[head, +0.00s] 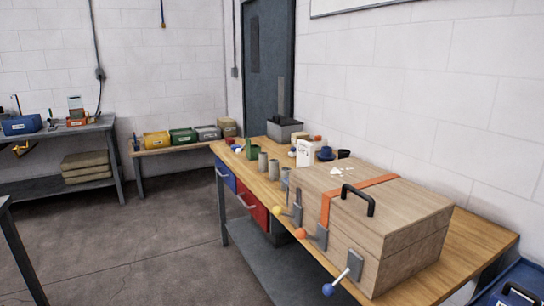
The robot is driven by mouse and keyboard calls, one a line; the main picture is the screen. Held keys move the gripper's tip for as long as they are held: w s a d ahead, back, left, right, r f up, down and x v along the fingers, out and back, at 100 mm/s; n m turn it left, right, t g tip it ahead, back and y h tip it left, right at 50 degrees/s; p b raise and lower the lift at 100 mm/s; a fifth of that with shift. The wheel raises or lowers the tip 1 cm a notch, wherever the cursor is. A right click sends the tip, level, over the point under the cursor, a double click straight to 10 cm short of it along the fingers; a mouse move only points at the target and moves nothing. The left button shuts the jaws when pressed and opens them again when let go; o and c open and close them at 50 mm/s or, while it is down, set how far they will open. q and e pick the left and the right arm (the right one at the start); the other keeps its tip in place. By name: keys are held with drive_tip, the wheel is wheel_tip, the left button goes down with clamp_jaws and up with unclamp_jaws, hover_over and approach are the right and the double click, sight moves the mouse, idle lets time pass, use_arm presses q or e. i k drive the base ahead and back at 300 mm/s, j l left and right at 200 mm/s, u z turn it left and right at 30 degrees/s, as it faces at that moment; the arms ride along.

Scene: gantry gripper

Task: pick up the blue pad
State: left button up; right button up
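I cannot pick out a blue pad for sure in the head view. A small dark blue object (326,154) sits on the wooden workbench (470,243), behind the big wooden box; it is too small to tell what it is. A few tiny red, white and blue items (235,146) lie near the bench's far left end. Neither of my grippers shows in the head view.
The large wooden box (408,216), with a black handle and orange strap, fills the bench's near part. Ball-ended levers (340,282) stick out in front. Cups, a white carton (304,153) and a grey bin (286,130) stand farther back. The floor at left is clear.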

sight(233, 147)
drive_tip(key=i+j+u, duration=0.4)
drive_tip(key=i, duration=0.3)
drive_tip(key=i+u, duration=0.45)
drive_tip(key=i, duration=0.3)
drive_tip(key=i+z, duration=0.15)
drive_tip(key=i, duration=0.3)
drive_tip(key=i+j+z, duration=0.15)
drive_tip(key=i, duration=0.25)
drive_tip(key=i+j+z, duration=0.2)
drive_tip(key=i, duration=0.2)
drive_tip(key=i+j+z, duration=0.15)
drive_tip(key=i, duration=0.3)
